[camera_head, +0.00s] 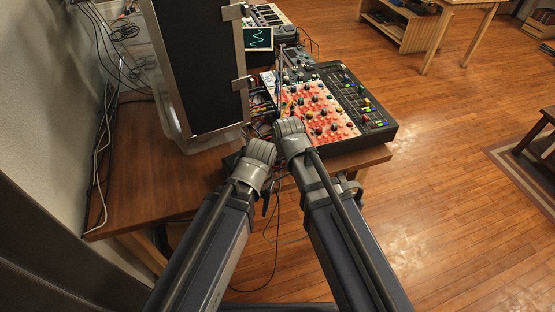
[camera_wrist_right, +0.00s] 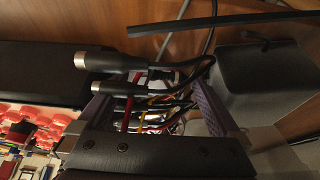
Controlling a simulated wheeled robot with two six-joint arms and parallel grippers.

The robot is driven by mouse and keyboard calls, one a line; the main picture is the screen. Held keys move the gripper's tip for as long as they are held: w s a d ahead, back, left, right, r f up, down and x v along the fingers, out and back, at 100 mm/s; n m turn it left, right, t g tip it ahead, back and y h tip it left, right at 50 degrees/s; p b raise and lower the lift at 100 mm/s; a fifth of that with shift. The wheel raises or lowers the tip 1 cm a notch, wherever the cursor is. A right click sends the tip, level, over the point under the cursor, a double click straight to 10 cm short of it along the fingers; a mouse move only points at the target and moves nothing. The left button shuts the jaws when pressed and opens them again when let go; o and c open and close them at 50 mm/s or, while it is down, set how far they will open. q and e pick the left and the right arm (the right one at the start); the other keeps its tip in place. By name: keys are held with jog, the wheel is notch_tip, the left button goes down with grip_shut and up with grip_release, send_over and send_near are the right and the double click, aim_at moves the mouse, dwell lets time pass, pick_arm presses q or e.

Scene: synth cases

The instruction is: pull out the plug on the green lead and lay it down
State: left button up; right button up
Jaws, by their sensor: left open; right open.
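The synth (camera_head: 318,112), with red panels and many knobs, stands on the table beyond my arms. In the right wrist view, several dark plugs (camera_wrist_right: 122,88) with silver ends lie side by side, with red, yellow and dark leads. I cannot pick out the green lead or its plug for certain. My right gripper (camera_wrist_right: 155,105) is open, its two purplish fingers on either side of the plugs and leads; I cannot tell whether they touch. In the head view my right arm hides its fingers. My left gripper (camera_head: 269,200) is open and empty, partly hidden between my forearms.
A tall black case lid (camera_head: 197,62) with metal edges stands left of the synth. A small screen (camera_head: 258,38) is behind. Loose cables (camera_head: 104,120) hang along the wall. The wooden table (camera_head: 150,180) is bare at the left front; the floor at right is open.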

pick_arm(q)
notch_tip(320, 180, up, 7)
jog(key=p, duration=0.7)
jog(key=shift+r, duration=0.15)
pick_arm(e)
jog(key=a+v, duration=0.1)
jog(key=v, duration=0.6)
jog(key=shift+s+d+r, duration=0.2)
jog(key=shift+d+r, duration=0.2)
jog(key=shift+d, duration=0.15)
jog(key=shift+f, duration=0.1)
